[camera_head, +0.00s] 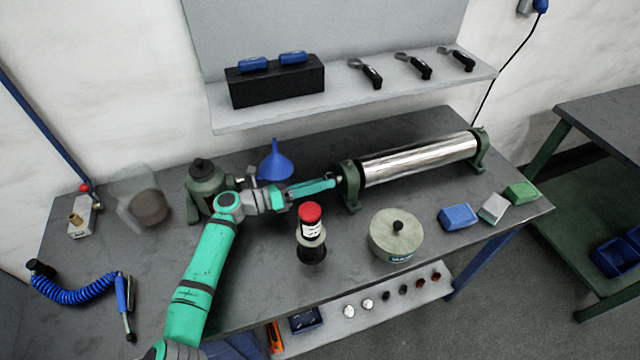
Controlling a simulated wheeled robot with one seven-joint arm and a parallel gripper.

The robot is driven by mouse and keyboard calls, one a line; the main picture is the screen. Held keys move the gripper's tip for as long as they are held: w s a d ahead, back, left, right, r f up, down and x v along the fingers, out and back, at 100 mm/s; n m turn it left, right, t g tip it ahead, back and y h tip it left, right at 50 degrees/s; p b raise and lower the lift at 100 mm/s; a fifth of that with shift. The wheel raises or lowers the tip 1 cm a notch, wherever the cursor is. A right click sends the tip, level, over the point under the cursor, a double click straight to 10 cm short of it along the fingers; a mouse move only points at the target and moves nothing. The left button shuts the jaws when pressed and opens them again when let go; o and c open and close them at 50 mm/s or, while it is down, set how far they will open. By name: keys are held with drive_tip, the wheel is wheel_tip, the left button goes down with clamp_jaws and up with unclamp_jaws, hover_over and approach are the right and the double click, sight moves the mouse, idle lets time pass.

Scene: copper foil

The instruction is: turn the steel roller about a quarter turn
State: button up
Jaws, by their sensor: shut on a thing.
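The steel roller (420,158) is a shiny cylinder lying along the back right of the workbench, held between two green end brackets. My gripper (336,182) reaches in from the left, level with the roller's left end. It is shut on the roller's left shaft end, just outside the left bracket (350,190). The fingertips and the shaft end are small here, and the exact grip is hard to make out.
A red-capped bottle (311,228) and a round lidded tin (393,238) stand in front of my gripper. Blue, grey and green blocks (458,217) lie at the right. A shelf (350,97) overhangs the back.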

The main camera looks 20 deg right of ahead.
drive_tip(key=n, duration=0.4)
drive_tip(key=shift+w+n, duration=0.1)
drive_tip(key=shift+n, duration=0.3)
drive_tip(key=n, duration=0.4)
drive_tip(key=shift+n, duration=0.3)
drive_tip(key=shift+s+d+f, duration=0.1)
drive_tip(key=shift+s, duration=0.15)
idle(0.5)
drive_tip(key=o, duration=1)
drive_tip(key=shift+o, duration=0.2)
drive_tip(key=shift+w, duration=0.1)
